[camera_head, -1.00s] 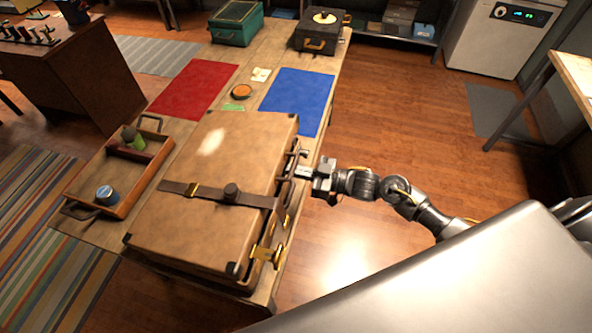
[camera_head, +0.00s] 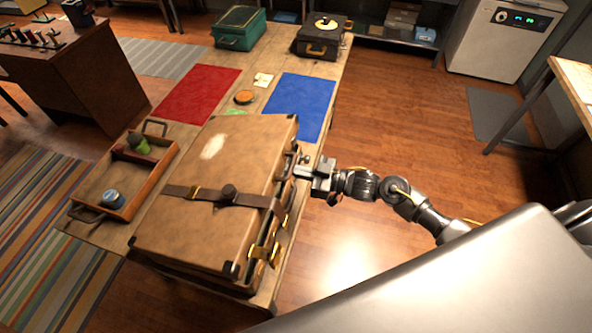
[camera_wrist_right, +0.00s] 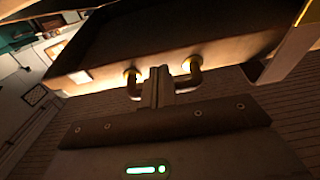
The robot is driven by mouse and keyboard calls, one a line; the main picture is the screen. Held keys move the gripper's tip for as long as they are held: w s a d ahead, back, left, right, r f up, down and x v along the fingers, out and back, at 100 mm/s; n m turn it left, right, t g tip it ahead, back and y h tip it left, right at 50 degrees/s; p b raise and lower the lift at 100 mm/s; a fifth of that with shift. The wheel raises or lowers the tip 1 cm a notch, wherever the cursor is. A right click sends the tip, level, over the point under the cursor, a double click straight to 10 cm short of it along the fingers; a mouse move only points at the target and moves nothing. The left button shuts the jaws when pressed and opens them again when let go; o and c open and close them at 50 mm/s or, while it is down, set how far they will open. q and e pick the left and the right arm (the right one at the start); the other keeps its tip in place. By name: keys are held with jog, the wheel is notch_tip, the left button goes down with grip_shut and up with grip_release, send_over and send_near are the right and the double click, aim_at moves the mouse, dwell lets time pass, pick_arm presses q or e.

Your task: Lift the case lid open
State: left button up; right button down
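The brown case (camera_head: 205,195) lies on the long wooden table, with a dark strap (camera_head: 215,196) across its lid. The lid's right edge is raised a little, and a dark gap shows along that side. Brass latches (camera_head: 262,254) hang at the near right edge. My right gripper (camera_head: 303,172) is at the case's right side. In the right wrist view its fingers (camera_wrist_right: 158,88) are closed around the middle of a handle (camera_wrist_right: 190,80) on the case. The inside of the case is hidden. My left gripper is not in view.
A wooden tray (camera_head: 86,208) with a jar and other small items lies left of the case. Red (camera_head: 200,93) and blue (camera_head: 300,104) mats lie beyond it. A green box (camera_head: 240,28) and a black case (camera_head: 322,42) stand at the far end. Floor right of the table is clear.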

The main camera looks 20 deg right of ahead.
aim_at(291, 165)
jog(key=shift+w+a+r+p, duration=0.15)
jog(key=shift+r+p, duration=0.2)
jog(key=shift+r, duration=0.2)
jog(key=shift+w+a+r+p, duration=0.1)
jog(key=shift+r+p, duration=0.25)
jog(key=shift+r, duration=0.2)
jog(key=shift+w+a+r+p, duration=0.1)
jog(key=shift+a+r+p, duration=0.05)
jog(key=shift+r+p, duration=0.45)
jog(key=shift+w+a+r+p, duration=0.15)
jog(key=shift+r+p, duration=0.2)
jog(key=shift+r, duration=0.3)
jog(key=shift+w+a+r, duration=0.1)
jog(key=shift+a+r, duration=0.1)
jog(key=shift+r, duration=0.4)
jog(key=shift+w+a+r, duration=0.1)
jog(key=shift+a+r, duration=0.1)
jog(key=shift+r, duration=0.45)
jog(key=shift+w+a+r, duration=0.2)
jog(key=shift+a+r, duration=0.05)
jog(key=shift+r, duration=0.3)
jog(key=shift+w+a+r, duration=0.15)
jog(key=shift+a+r, duration=0.05)
jog(key=shift+r, duration=0.3)
